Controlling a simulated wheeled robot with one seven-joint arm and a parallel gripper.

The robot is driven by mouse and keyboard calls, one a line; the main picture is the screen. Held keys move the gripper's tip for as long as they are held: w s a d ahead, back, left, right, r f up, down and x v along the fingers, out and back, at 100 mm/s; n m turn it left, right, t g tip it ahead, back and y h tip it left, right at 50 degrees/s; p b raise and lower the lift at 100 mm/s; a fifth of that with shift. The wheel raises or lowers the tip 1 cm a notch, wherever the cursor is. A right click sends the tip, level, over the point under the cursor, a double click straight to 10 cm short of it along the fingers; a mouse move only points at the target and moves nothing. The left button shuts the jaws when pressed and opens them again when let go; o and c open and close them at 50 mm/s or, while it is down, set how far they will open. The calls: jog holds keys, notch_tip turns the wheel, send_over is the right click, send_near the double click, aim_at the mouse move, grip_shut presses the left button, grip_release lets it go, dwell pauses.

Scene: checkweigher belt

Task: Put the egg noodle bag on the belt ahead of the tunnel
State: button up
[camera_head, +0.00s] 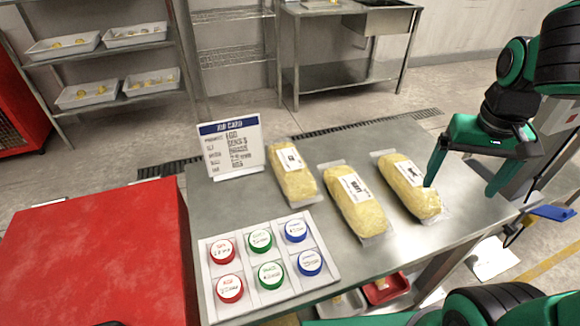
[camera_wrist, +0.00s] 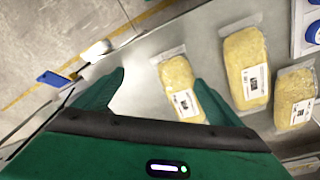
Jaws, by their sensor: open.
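Three clear bags of yellow noodles lie in a row on the steel table (camera_head: 215,200): a short left bag (camera_head: 294,182), a longer middle bag (camera_head: 362,215) and a right bag (camera_head: 408,200). Their white labels are too small to read surely, so I cannot tell which is egg. My gripper (camera_head: 460,190) is open and empty beside the right bag, one finger overlapping its edge in view. In the wrist view, my gripper (camera_wrist: 160,78) has its right finger at the right bag (camera_wrist: 178,80). The middle bag (camera_wrist: 246,75) and left bag (camera_wrist: 295,97) lie farther right. No belt or tunnel is recognisable.
A job card (camera_head: 232,147) stands at the table's back left. A white tray (camera_head: 242,289) of red, green and blue round pieces sits at the front. A red box-like surface (camera_head: 95,260) is at left. A red bin (camera_head: 386,289) is below the table.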

aim_at(292, 163)
jog(key=w+a+n, duration=0.1)
jog(key=w+a, duration=0.3)
jog(key=a, duration=0.1)
jog(key=w+a+n+t, duration=0.1)
jog(key=w+a+n, duration=0.1)
jog(key=w+a, duration=0.2)
jog(key=w+a+n+t, duration=0.1)
jog(key=w+a, duration=0.3)
jog(key=a, duration=0.4)
jog(key=shift+a+y, duration=0.2)
jog(key=shift+y, duration=0.1)
jog(key=a+n, duration=0.1)
jog(key=a, duration=0.4)
jog(key=w+a+n+y, duration=0.1)
jog(key=a, duration=0.4)
jog(key=a+n+t, duration=0.1)
jog(key=a, duration=0.4)
jog(key=shift+w+f+y, duration=0.3)
jog(key=shift+w+f, duration=0.05)
jog(key=shift+w, duration=0.05)
jog(key=x, duration=0.5)
jog(key=shift+w+a, duration=0.1)
jog(key=shift+a, duration=0.15)
jog(key=shift+s+d+x, duration=0.1)
jog(key=shift+d+x, duration=0.05)
jog(key=shift+x, duration=1.25)
jog(key=shift+s+d+x, duration=0.1)
jog(key=shift+d+x, duration=0.05)
jog(key=shift+x, duration=1.3)
jog(key=shift+f, duration=0.1)
